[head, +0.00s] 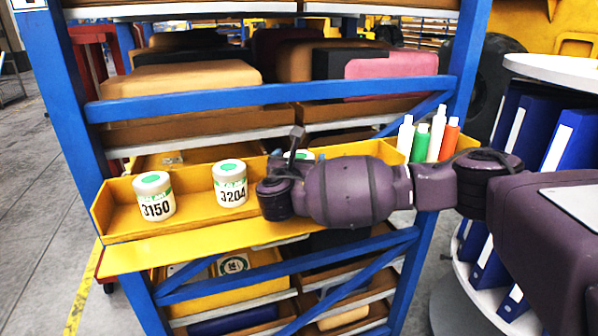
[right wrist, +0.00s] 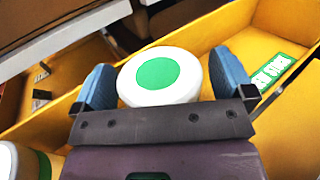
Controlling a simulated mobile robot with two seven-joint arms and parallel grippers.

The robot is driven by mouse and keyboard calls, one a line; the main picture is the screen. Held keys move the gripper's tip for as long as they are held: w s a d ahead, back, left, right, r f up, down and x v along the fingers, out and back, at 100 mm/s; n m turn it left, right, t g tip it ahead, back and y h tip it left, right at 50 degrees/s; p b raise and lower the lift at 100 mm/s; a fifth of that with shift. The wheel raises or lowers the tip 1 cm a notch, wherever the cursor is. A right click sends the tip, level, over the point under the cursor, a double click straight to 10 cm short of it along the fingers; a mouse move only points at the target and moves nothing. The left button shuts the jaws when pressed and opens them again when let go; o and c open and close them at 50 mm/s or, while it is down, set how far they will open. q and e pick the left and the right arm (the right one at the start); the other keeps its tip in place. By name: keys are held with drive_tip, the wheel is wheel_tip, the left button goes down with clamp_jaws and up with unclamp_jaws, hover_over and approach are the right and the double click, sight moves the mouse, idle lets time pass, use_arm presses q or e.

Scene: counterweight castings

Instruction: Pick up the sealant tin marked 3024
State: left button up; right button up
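A white tin with a green-spotted lid stands in the yellow tray (head: 125,225), mostly hidden behind my right gripper (head: 290,150) in the head view; only a bit of its lid (head: 305,154) shows. Its number is hidden. In the right wrist view this tin's lid (right wrist: 160,76) lies between the two blue fingers of my right gripper (right wrist: 165,85). The fingers are apart, one on each side, with a thin gap at the right; contact is not clear. Tins marked 3150 (head: 155,196) and 3204 (head: 230,184) stand upright to the left. My left gripper is out of view.
Several bottles, white, green and orange (head: 449,140), stand at the tray's right end. A blue rack post and beam (head: 270,98) frame the tray, with boxes behind. A round shelf with blue binders (head: 570,140) is at right. A neighbouring tin (right wrist: 15,160) shows at lower left in the wrist view.

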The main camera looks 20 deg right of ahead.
drive_tip(key=c, duration=1)
drive_tip(key=shift+c, duration=0.2)
drive_tip(key=shift+r, duration=0.2)
